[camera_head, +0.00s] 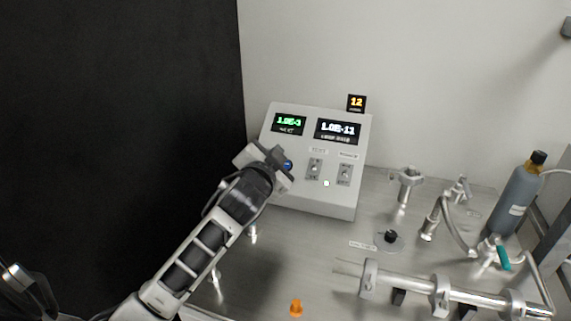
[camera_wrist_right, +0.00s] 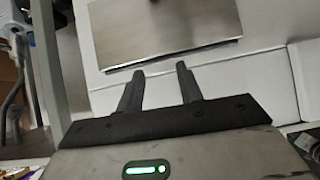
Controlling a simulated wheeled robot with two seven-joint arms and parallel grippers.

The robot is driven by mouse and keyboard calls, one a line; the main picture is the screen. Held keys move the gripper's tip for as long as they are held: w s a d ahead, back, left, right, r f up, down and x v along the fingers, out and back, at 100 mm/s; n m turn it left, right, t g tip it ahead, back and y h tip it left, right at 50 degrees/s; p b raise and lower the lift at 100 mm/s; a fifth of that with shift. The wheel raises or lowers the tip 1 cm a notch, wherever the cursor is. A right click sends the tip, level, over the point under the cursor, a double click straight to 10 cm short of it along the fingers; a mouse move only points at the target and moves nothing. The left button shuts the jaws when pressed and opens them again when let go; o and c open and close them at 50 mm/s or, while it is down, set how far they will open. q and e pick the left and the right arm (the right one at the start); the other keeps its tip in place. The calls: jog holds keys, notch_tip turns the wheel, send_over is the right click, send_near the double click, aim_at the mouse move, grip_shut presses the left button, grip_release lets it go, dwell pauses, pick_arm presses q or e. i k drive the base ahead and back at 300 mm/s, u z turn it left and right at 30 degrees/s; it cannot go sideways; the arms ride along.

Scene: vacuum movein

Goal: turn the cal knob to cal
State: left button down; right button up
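The white sloped control box (camera_head: 300,202) stands at the back of the bench, with a green "1.0E-3" display (camera_head: 289,124) and a white "1.0E-11" display (camera_head: 338,131). Two small switches, a left one (camera_head: 314,168) and a right one (camera_head: 345,173), sit on its face. My left gripper (camera_head: 283,166) is at the left part of the face, by a small blue part (camera_head: 288,165). I cannot tell whether this is the cal knob; the gripper hides that area and its own fingers. My right gripper (camera_wrist_right: 158,70) shows in the right wrist view with fingers apart and nothing between them.
A black knob (camera_head: 391,236) on a round plate sits on the bench right of the box. Metal pipework (camera_head: 440,294), valves and a grey-blue bottle (camera_head: 513,200) crowd the right side. An orange piece (camera_head: 296,308) lies at the front. A small "12" display (camera_head: 356,103) stands behind the box.

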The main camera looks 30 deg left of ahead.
aim_at(390, 237)
jog(key=k, duration=1)
